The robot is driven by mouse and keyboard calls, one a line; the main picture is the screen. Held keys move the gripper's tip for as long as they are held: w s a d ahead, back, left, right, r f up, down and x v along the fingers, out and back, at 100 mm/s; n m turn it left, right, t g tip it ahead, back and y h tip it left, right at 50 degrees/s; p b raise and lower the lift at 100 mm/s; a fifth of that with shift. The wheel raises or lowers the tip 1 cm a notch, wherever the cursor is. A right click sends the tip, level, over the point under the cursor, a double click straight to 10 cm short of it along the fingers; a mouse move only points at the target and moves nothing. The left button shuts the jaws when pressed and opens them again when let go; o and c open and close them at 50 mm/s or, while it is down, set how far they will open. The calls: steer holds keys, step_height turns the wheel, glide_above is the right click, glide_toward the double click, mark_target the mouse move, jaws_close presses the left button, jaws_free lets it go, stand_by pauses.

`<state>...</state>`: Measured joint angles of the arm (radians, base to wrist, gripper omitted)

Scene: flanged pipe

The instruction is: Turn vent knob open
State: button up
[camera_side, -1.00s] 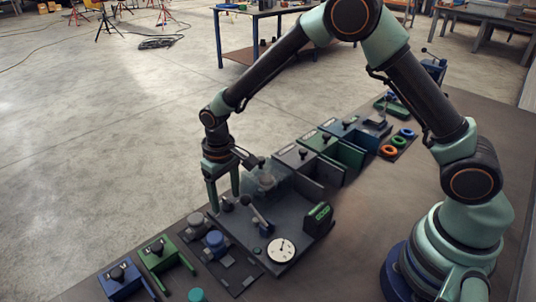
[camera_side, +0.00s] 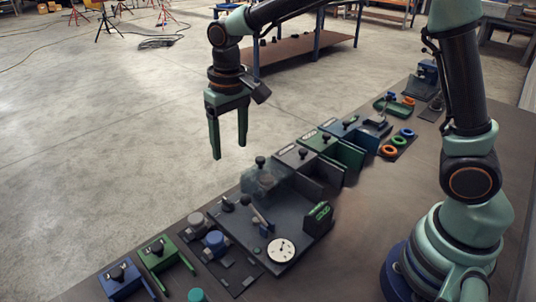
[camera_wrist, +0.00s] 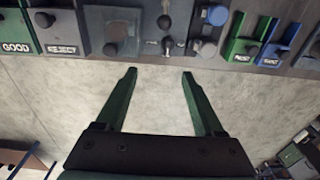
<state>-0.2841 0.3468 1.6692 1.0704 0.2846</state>
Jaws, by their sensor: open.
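The small black knob (camera_side: 227,204), which I take for the vent knob, stands at the far left corner of the dark plate (camera_side: 285,213). It also shows in the wrist view (camera_wrist: 167,42); how far it is turned is too small to tell. A lever (camera_side: 262,222) and a round white gauge (camera_side: 281,250) with a dark needle are on the same plate. My gripper (camera_side: 230,150) is open and empty, well above the knob in the side view. In the wrist view, my gripper (camera_wrist: 159,74) has bare floor between its fingers, with the knob beyond the fingertips.
A clear cover (camera_side: 266,180) with a black knob stands at the plate's back. A green-labelled box (camera_side: 318,217) is at its right. Blue and grey capped parts (camera_side: 215,243) and green and blue trays (camera_side: 158,253) lie left. Bins (camera_side: 330,155) stand behind. Open floor lies beyond the bench.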

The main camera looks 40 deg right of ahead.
steer(key=s+d+r+t, duration=0.2)
steer(key=s+d+r, duration=0.1)
steer(key=s+d, duration=0.3)
steer(key=s+d+r+t, duration=0.2)
steer(key=s+d+r, duration=0.2)
steer(key=s+d, duration=0.2)
steer(key=shift+s+r+t, duration=0.3)
steer(key=shift+s+t, duration=0.1)
steer(key=shift+s, duration=0.4)
steer(key=shift+s+d, duration=0.1)
steer(key=shift+d, duration=0.05)
steer(key=shift+s+d+f, duration=0.1)
steer(key=shift+s, duration=0.1)
stand_by(0.4)
